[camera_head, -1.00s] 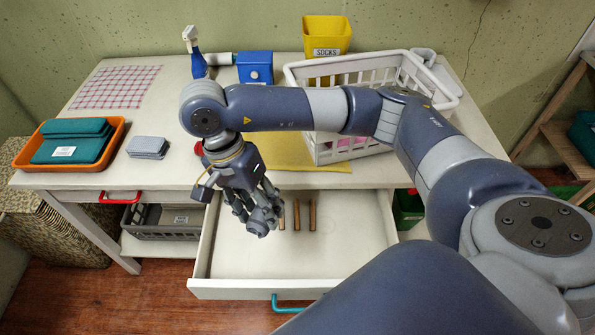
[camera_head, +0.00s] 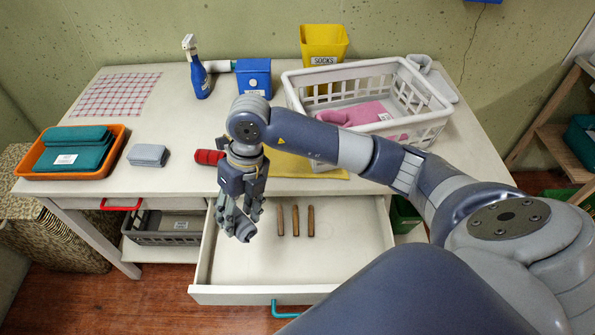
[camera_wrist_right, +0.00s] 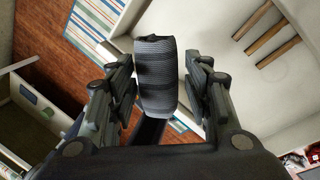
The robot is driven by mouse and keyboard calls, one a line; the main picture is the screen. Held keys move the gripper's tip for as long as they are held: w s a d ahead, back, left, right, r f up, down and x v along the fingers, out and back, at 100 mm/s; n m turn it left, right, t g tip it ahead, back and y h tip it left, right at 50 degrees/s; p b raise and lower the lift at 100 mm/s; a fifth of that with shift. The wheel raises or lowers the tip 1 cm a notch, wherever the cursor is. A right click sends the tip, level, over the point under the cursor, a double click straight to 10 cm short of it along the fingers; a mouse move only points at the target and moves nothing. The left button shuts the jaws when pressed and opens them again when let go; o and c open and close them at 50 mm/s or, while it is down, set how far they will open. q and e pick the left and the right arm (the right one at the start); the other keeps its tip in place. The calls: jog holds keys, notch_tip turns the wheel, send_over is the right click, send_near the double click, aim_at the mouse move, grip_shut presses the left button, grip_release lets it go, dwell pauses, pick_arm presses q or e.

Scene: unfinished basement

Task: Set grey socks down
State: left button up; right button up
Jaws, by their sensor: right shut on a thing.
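My right gripper (camera_head: 240,225) points down over the left part of the open drawer (camera_head: 340,235). It is shut on the grey socks, a dark grey striped folded bundle (camera_wrist_right: 157,75) between the fingers in the wrist view. In the head view a grey end of the bundle (camera_head: 245,233) shows at the fingertips. Whether it touches the drawer cannot be told. A yellow bin labelled SOCKS (camera_head: 323,42) stands at the back of the table. My left gripper is not in view.
Several brown sticks (camera_head: 295,220) lie in the drawer, whose right side is bare. On the table are a white basket (camera_head: 430,112) with pink cloth, an orange tray (camera_head: 120,130) with teal cloths, a grey folded bundle (camera_head: 148,155), a blue spray bottle (camera_head: 199,78) and a red roll (camera_head: 207,157).

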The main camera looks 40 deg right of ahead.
aim_at(244, 209)
jog(key=m, duration=0.2)
jog(key=f+m, duration=0.1)
jog(key=shift+w+d+m+t, duration=0.15)
jog(key=shift+w+m+t, duration=0.15)
jog(key=shift+t, duration=0.1)
jog(key=m, duration=0.1)
jog(key=f+m, duration=0.1)
jog(key=f+m+t, duration=0.1)
jog(key=shift+w+d, duration=0.25)
jog(key=shift+m, duration=0.9)
jog(key=f, duration=0.3)
jog(key=f+b, duration=0.1)
jog(key=f, duration=0.3)
jog(key=f+b, duration=0.1)
jog(key=f, duration=0.3)
jog(key=shift+w+d+f, duration=0.15)
jog(key=shift+w+f, duration=0.1)
notch_tip(244, 209, down, 4)
jog(key=shift+r, duration=0.2)
jog(key=shift+f, duration=0.2)
jog(key=shift+f, duration=0.1)
jog(key=o, duration=1.1)
jog(key=shift+c, duration=0.2)
